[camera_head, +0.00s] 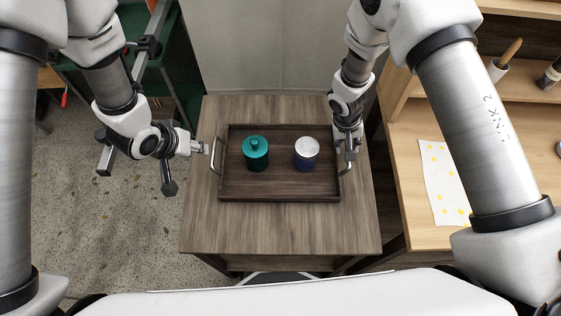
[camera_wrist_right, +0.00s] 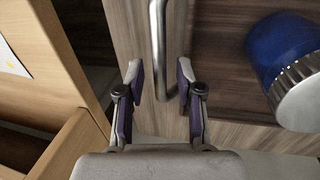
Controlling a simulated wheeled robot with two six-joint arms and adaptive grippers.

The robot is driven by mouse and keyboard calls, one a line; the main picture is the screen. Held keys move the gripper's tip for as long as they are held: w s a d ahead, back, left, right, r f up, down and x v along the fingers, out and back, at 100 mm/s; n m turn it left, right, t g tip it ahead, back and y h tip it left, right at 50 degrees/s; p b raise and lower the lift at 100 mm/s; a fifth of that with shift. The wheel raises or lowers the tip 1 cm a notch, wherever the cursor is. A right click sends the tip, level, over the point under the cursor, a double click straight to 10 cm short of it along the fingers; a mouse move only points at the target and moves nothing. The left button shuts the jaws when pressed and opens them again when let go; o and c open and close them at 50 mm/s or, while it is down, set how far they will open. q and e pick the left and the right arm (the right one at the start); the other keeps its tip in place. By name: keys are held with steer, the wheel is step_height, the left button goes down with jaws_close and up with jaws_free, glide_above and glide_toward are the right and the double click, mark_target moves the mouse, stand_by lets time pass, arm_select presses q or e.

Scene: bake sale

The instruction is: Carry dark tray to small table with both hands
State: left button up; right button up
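The dark tray (camera_head: 280,194) lies flat on a small wooden table (camera_head: 280,228). It carries a teal lidded jar (camera_head: 256,154) and a blue jar with a pale lid (camera_head: 306,155). My left gripper (camera_head: 205,148) is at the outer side of the tray's left metal handle (camera_head: 216,156); its finger gap is too small to make out. My right gripper (camera_wrist_right: 160,82) is open, with its fingers on either side of the right metal handle (camera_wrist_right: 158,45). The blue jar also shows in the right wrist view (camera_wrist_right: 280,45).
A light wooden shelf unit (camera_head: 420,226) with a yellow-dotted sheet (camera_head: 443,182) stands close on the right. A green-sided stand (camera_head: 165,60) is at the back left. Speckled floor (camera_head: 110,225) is open on the left. A pale panel (camera_head: 265,55) stands behind the table.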

steer(key=shift+r, duration=0.2)
step_height(320, 180, up, 11)
steer(key=a, duration=0.2)
steer(key=shift+w+a+r, duration=0.15)
steer(key=shift+r, duration=0.05)
steer(key=shift+f, duration=0.1)
